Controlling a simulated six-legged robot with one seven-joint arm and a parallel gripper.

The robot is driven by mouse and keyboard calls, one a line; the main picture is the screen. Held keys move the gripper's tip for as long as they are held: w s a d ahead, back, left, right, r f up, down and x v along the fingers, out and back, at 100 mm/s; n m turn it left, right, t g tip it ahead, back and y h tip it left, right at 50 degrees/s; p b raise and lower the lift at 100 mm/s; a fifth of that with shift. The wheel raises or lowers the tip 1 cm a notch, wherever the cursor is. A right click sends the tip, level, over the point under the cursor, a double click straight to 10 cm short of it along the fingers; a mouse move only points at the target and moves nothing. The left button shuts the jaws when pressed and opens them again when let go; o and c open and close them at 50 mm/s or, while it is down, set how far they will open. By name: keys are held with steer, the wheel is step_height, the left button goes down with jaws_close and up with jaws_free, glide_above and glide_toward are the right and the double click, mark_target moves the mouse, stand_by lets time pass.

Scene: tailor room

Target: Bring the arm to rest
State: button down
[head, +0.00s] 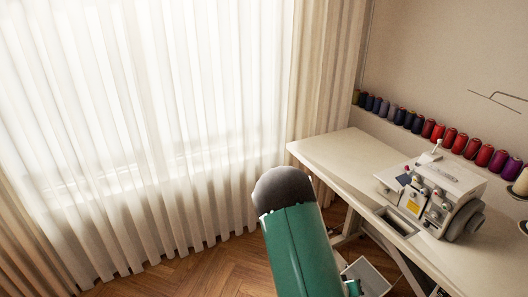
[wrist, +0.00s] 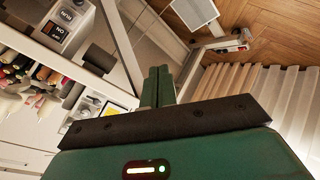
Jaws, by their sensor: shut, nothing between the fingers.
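My gripper (wrist: 158,72) shows in the wrist view, its two green fingers pressed together with nothing between them. It points out over the wooden floor and the frame of a table, touching nothing that I can make out. In the head view a green link of my arm with a dark grey rounded end stands up at the lower middle, in front of the curtain and floor. My gripper itself does not show in the head view.
A white table (head: 334,150) stands on the right with a sewing machine (head: 437,190) on it. Several thread spools (head: 438,131) line the wall behind. A sheer curtain (head: 150,110) hangs on the left. Bare parquet floor (head: 222,268) lies between.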

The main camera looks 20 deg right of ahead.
steer(key=w+a+r+t+y, duration=0.2)
steer(key=w+a+r+y, duration=0.2)
steer(key=a+r, duration=0.55)
steer(key=w+a+r+t+y, duration=0.1)
steer(key=w+a+r+y, duration=0.3)
steer(key=a+r, duration=0.55)
steer(key=s+a+r+n+y, duration=0.25)
steer(key=s+a+r, duration=0.35)
steer(key=r, duration=0.4)
steer(key=s+a+r+n, duration=0.1)
steer(key=s+a+r, duration=0.2)
steer(key=s+r, duration=0.6)
steer(key=s+h, duration=0.1)
steer(key=s, duration=0.1)
steer(key=shift+s+a+r, duration=0.15)
steer(key=shift+s, duration=0.15)
steer(key=shift+d, duration=0.25)
